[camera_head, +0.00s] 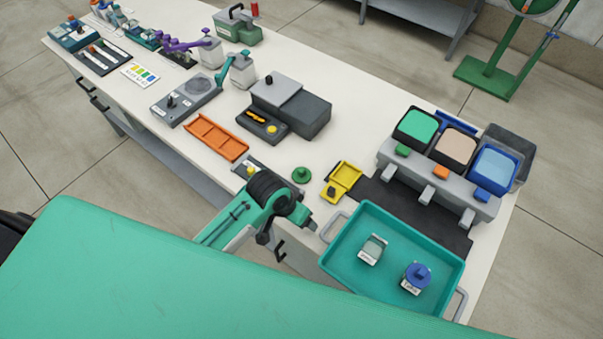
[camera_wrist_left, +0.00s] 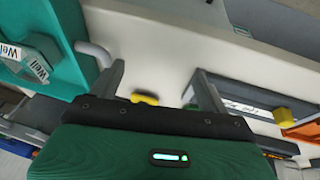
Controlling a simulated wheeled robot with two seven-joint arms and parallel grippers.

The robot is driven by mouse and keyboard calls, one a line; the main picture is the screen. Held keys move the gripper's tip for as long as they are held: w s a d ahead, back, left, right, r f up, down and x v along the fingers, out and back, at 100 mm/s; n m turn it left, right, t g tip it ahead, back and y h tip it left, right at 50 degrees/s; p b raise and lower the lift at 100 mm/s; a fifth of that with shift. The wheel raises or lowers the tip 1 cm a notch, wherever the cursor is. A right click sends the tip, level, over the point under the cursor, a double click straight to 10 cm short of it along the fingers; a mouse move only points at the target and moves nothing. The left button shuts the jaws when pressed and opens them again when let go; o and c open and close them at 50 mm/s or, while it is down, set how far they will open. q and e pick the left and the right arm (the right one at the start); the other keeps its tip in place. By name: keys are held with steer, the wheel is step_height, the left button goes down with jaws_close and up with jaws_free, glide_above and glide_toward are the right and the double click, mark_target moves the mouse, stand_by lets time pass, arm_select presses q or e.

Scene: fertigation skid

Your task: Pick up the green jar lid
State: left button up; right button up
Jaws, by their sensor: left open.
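The green jar lid (camera_head: 301,174) lies flat on the white table, knob up, between the orange tray and the yellow scoop-like tray. My left gripper (camera_head: 298,228) is over the table's front edge, nearer to me than the lid and apart from it. My right gripper is not in view.
A teal tray (camera_head: 340,267) with a small jar (camera_head: 373,250) and a blue-lidded jar (camera_head: 417,275) stands right of my gripper. The yellow tray (camera_head: 346,175) is just right of the lid. A grey block with a yellow knob (camera_head: 250,171) is left. The orange tray (camera_head: 217,138) lies beyond it.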

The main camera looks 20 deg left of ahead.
arm_select(q)
steer(key=w+d+r+m+g, duration=0.1)
steer(key=w+r, duration=0.3)
steer(key=w, duration=0.3)
step_height(320, 180, up, 7)
steer(key=g+y, duration=0.2)
steer(key=y, duration=0.1)
glide_above(302, 169)
steer(key=shift+n, duration=0.4)
steer(key=f, duration=0.2)
steer(key=f+p, duration=0.1)
steer(key=f, duration=0.2)
steer(key=f+p, duration=0.1)
steer(key=f, duration=0.2)
steer(key=shift+a, duration=0.4)
steer(key=shift+d+f, duration=0.15)
steer(key=shift+f, duration=0.35)
steer(key=f+p, duration=0.1)
steer(key=f, duration=0.2)
steer(key=shift+s+d+f+p, duration=0.1)
steer(key=shift+d+f+p, duration=0.1)
steer(key=shift+f+p, duration=0.15)
steer(key=shift+f, duration=0.4)
steer(key=c, duration=1.1)
